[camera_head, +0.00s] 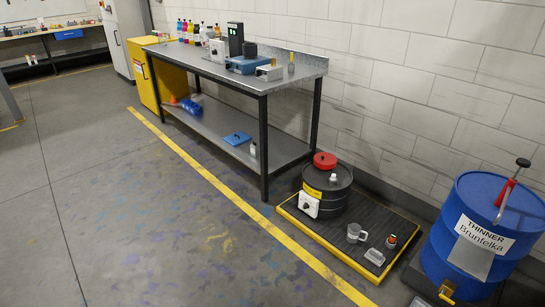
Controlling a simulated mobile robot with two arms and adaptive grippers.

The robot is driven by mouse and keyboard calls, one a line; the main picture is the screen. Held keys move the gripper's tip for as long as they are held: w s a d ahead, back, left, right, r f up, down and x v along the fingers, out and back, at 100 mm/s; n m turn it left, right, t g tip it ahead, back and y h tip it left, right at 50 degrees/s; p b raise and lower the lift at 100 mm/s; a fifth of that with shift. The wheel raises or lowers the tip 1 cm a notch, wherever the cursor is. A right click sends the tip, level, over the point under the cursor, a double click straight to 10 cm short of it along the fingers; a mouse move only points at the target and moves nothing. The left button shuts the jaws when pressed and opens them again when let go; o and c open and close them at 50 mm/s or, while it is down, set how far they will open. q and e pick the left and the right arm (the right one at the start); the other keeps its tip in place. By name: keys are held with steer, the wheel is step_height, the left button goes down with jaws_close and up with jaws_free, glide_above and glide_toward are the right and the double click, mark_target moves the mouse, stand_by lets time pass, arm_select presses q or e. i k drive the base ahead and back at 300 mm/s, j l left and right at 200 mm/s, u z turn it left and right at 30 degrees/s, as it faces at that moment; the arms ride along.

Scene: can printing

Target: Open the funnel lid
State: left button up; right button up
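A red round lid (325,160), which looks like the funnel lid, sits on top of a small black drum (333,199). It appears to lie flat and closed; any funnel under it is hidden. The drum stands upright on a black grated floor platform (325,238) with a yellow edge. A white box with a dial is at the drum's front. Neither of my grippers shows in this view.
A blue drum labelled THINNER (474,235) with a hand pump stands at the right. A metal workbench (262,82) with bottles and devices runs along the wall. The floor left of the yellow line is open.

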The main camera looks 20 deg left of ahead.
mark_target(322, 158)
steer(key=u, duration=0.1)
steer(key=i+j, duration=0.75)
